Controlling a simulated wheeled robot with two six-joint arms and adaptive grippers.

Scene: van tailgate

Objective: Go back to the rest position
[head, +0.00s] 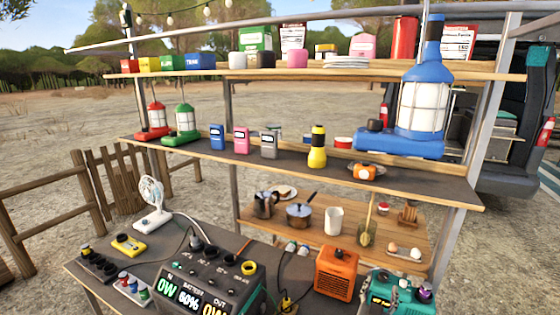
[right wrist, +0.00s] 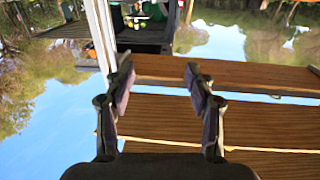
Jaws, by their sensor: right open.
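My right gripper (right wrist: 160,78) shows in the right wrist view with its two dark fingers spread apart. No object is between its fingers. In the head view I cannot make out either gripper clearly. My left gripper is in neither view.
A rack has an upper shelf (head: 300,72), a dark middle shelf (head: 430,180) and a lower wooden shelf (head: 325,250), all holding goods. A blue lantern (head: 424,105) stands at the right. A power station (head: 205,280) and an orange box (head: 336,274) are in front.

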